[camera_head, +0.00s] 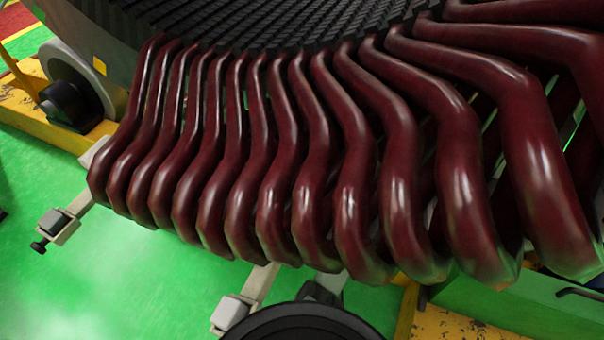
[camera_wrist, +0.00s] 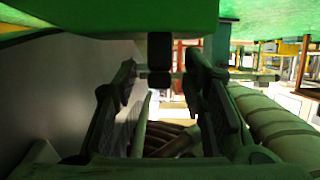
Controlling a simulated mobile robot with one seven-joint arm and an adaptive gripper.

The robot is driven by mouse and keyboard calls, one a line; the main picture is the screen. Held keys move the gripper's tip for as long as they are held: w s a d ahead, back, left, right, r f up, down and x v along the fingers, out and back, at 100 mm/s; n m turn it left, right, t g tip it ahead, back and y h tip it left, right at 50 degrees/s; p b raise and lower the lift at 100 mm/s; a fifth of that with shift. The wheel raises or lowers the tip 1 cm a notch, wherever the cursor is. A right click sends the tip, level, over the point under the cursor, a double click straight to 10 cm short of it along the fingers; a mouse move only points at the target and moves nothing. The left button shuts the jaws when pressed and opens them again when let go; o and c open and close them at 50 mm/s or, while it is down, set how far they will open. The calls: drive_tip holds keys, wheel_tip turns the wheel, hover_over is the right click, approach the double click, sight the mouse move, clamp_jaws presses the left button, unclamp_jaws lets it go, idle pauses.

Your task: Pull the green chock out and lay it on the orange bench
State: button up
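In the wrist view, the two dark fingers of my gripper (camera_wrist: 160,85) stand apart, with a clear gap between them. A smooth green shape (camera_wrist: 105,17) spans the top left of that view, just past the fingertips; I cannot tell whether it is the green chock or another green surface. A small black piece (camera_wrist: 160,60) hangs below it between the fingertips, and I see nothing clamped. My gripper is not visible in the head view. I cannot make out the chock in the head view or the orange bench in either view.
Dark red stator coils (camera_head: 310,180) fill the head view below a black core (camera_head: 260,22). Metal bars with pale end blocks (camera_head: 230,312) stick out beneath the coils. A yellow beam (camera_head: 450,325) lies at lower right. Open green floor (camera_head: 110,285) shows at lower left.

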drive_tip(key=shift+w+a+f, duration=0.2)
drive_tip(key=shift+a+f, duration=0.05)
drive_tip(key=shift+a, duration=0.25)
drive_tip(key=shift+c, duration=0.3)
clamp_jaws()
idle(0.4)
